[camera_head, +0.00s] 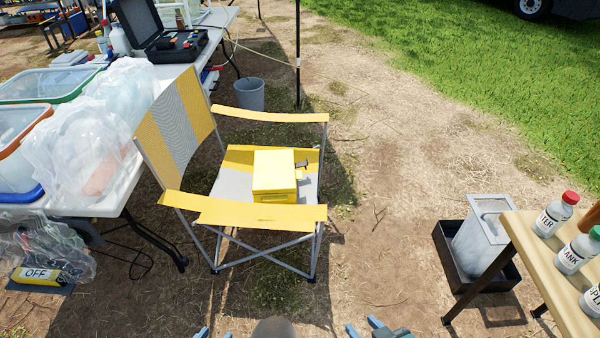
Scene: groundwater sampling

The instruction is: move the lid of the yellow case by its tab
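The yellow case (274,172) sits on the seat of a yellow and grey folding chair (262,214). Its lid looks closed, with the flat yellow top facing up. Small dark and grey parts (302,164) stick out at the case's right side; I cannot tell which of them is the tab. My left gripper (214,333) shows only its blue fingertips at the bottom edge, apart and with nothing between them. My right gripper (363,327) also shows at the bottom edge, with its blue fingertips apart and empty. Both are well short of the chair and case.
The chair's front armrest lies between my grippers and the case. A long white table (112,205) with bins and plastic bags stands left. A wooden table (545,262) with labelled bottles stands right, beside a black tray (459,268) holding a grey container. Bare ground lies between.

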